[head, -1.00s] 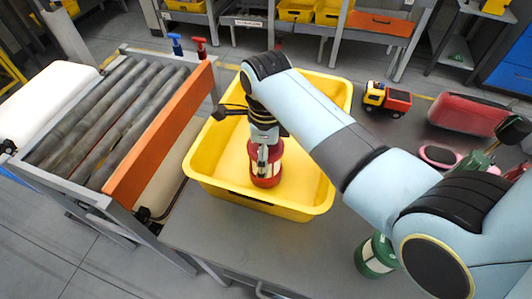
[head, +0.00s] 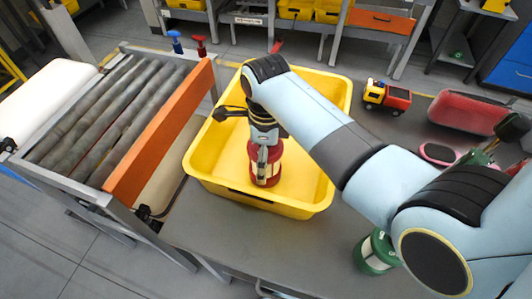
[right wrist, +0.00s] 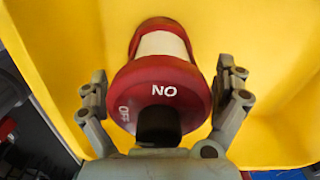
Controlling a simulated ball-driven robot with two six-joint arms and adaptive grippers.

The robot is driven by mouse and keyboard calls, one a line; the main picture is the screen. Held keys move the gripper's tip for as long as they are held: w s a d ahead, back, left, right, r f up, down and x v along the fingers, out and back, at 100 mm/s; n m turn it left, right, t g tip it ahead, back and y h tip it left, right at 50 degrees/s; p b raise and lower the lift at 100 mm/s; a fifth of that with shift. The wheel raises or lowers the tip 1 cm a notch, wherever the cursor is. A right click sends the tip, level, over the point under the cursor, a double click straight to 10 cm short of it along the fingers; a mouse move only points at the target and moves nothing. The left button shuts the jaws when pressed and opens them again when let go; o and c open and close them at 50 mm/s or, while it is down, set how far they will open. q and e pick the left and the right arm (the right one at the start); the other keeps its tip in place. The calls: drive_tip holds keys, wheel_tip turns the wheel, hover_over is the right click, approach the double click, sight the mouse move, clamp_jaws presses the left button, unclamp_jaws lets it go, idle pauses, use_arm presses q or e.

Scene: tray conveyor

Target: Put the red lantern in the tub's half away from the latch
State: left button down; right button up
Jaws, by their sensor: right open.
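The yellow tub (head: 205,160) stands on the grey table. The red lantern (head: 267,180), with a pale body, is inside the tub, in its near part. In the right wrist view the lantern (right wrist: 160,85) shows its red cap with ON and OFF lettering. My right gripper (head: 262,160) is over the lantern; in the wrist view its open fingers (right wrist: 163,85) are on either side of the cap, with gaps visible. A dark strip (head: 249,197) on the tub's near wall may be the latch; I cannot tell. My left gripper is not in view.
A roller conveyor (head: 110,110) with an orange side board (head: 165,130) stands left of the tub. A toy truck (head: 387,97), a red bin (head: 465,112) and a green lantern (head: 375,253) are on the right. The table in front of the tub is clear.

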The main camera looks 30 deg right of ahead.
wheel_tip(320, 180, up, 12)
drive_tip(key=shift+r+b, duration=0.1)
drive_tip(key=shift+b, duration=0.3)
idle(0.5)
